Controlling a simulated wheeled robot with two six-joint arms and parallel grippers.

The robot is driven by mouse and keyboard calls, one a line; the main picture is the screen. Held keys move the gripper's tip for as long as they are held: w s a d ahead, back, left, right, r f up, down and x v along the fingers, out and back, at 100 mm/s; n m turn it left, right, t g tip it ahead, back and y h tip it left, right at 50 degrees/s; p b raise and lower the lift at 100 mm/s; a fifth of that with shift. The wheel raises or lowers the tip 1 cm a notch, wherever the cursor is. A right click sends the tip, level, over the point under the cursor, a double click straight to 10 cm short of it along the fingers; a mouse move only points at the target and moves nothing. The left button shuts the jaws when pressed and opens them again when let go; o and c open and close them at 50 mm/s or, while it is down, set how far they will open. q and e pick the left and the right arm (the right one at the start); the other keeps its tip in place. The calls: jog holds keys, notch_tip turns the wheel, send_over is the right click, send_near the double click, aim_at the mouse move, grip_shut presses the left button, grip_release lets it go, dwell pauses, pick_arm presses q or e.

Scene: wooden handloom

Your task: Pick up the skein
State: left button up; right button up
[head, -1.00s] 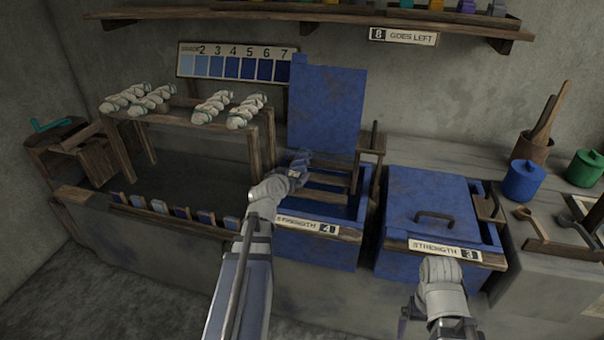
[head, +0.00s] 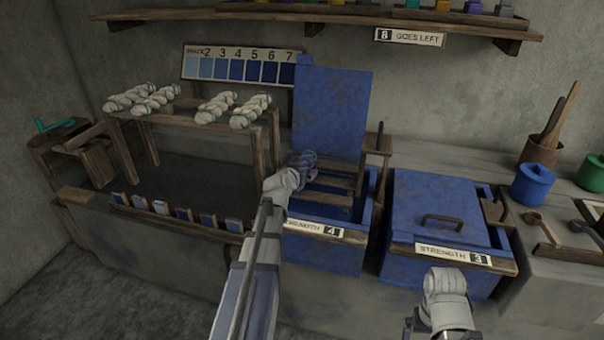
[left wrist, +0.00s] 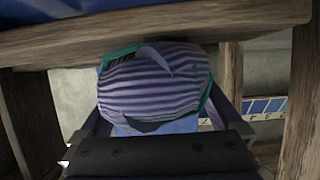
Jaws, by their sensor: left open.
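A dark blue-purple skein (head: 303,159) is at the tip of my left arm, by the wooden bars over the open blue vat marked 4 (head: 366,217). In the left wrist view the skein (left wrist: 150,85) is close and large, striped with a teal tie along its edge, under a wooden bar. My left gripper (left wrist: 160,118) is open, with one finger on each side of the skein. Whether the fingers touch it I cannot tell. In the head view the left gripper (head: 298,168) is partly merged with the skein. My right gripper (head: 410,325) is low at the bottom edge, its jaws unclear.
Several pale skeins lie on a wooden rack (head: 190,116) at left. The vat's raised blue lid (head: 333,110) stands behind the bars. A closed blue vat marked 3 (head: 440,198) stands to the right. Shade tags line the front ledge (head: 180,216). A shelf (head: 330,12) hangs above.

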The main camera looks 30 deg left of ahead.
aim_at(301, 168)
pick_arm(q)
jog(key=c, duration=1.5)
jog(key=shift+r, duration=0.1)
notch_tip(301, 168, up, 10)
jog(key=p, duration=1)
